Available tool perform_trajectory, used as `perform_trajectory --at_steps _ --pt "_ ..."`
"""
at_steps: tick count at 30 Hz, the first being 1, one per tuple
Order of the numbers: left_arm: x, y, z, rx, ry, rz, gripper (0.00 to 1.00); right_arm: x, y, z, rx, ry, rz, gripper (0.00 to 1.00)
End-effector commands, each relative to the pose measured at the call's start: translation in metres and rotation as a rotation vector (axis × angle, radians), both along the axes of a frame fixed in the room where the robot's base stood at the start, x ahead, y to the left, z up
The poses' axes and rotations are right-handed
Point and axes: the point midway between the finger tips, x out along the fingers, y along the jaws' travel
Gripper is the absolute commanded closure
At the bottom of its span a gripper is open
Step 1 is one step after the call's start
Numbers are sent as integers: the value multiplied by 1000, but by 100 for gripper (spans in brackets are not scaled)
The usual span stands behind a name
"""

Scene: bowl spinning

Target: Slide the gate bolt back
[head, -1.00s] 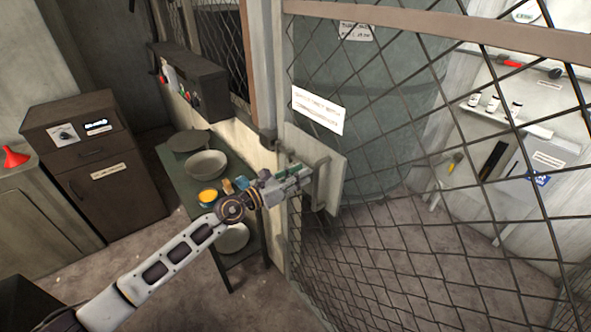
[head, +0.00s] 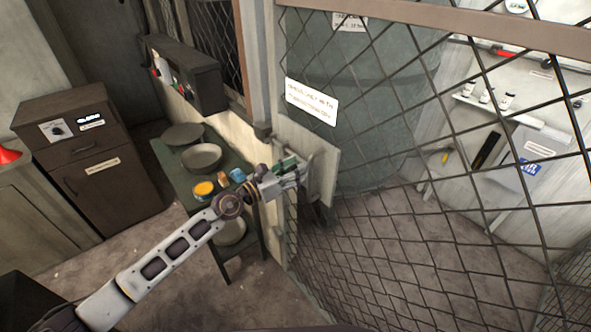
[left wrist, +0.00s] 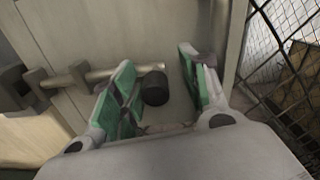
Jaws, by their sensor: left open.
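The gate's bolt (left wrist: 97,75) is a pale metal rod lying sideways across a light plate (left wrist: 130,30) in the left wrist view. It runs through brackets (left wrist: 36,82) at the left. A black round knob (left wrist: 153,88) sits between the green-padded fingers of my left gripper (left wrist: 157,62). The fingers are open on either side of the knob, with a gap visible at the right; contact at the left is unclear. In the head view my left gripper (head: 296,173) is at the gate plate (head: 324,158) and hides the bolt. My right gripper is out of view.
The wire-mesh gate (head: 400,235) fills the right side. A dark green side table (head: 220,182) with bowls and cans stands close to my left arm. A dark control box (head: 190,75) hangs above it. A brown cabinet (head: 95,165) stands at the left.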

Motion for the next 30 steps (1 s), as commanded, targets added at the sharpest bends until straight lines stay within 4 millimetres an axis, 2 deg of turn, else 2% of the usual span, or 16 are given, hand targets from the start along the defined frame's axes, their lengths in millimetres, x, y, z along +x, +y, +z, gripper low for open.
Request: perform_trajectory --at_steps 1,11,30 --pt "0 0 0 0 0 1 56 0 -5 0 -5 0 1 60" --pt "-7 12 -1 0 2 2 56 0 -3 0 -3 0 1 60" --pt "-45 62 -1 1 3 1 56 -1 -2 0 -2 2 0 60"
